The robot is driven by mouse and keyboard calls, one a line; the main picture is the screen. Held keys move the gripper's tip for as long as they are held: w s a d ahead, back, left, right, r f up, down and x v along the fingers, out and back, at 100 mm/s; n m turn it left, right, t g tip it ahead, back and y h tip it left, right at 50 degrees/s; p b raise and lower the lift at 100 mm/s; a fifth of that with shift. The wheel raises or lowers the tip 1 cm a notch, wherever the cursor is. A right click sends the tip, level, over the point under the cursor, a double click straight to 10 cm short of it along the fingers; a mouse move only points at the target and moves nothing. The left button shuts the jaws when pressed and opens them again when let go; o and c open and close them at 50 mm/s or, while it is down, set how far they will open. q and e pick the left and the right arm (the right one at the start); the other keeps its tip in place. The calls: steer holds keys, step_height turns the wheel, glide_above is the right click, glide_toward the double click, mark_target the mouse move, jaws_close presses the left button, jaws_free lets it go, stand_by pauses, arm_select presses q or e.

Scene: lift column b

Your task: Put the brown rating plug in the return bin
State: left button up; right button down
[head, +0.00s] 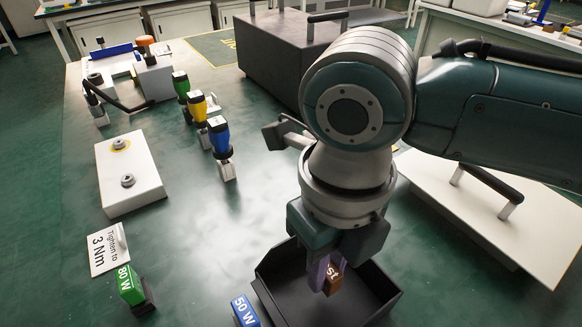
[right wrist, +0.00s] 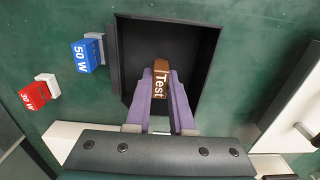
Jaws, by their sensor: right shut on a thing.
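The brown rating plug (head: 333,279), lettered "Test" in the right wrist view (right wrist: 160,80), is held between the purple fingers of my right gripper (head: 327,270). The gripper (right wrist: 160,95) is shut on it and points down. The black open-topped bin (head: 272,298) lies below; it also shows in the right wrist view (right wrist: 117,60). The plug appears over the bin's opening, and I cannot tell its exact height above the floor of the bin. The part of the bin I see looks empty. My left gripper is not in view.
A blue 50 W plug (head: 245,311) stands left of the bin, and a red 30 W plug (right wrist: 34,95) shows farther left. A green 80 W plug (head: 131,286) is by the "Tighten to 3 Nm" card (head: 107,249). Several screwdrivers (head: 197,105) stand behind. A white panel (head: 490,215) lies right.

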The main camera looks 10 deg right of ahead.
steer(key=shift+f, duration=1.05)
steer(key=shift+f, duration=0.15)
steer(key=c, duration=0.8)
jaws_free()
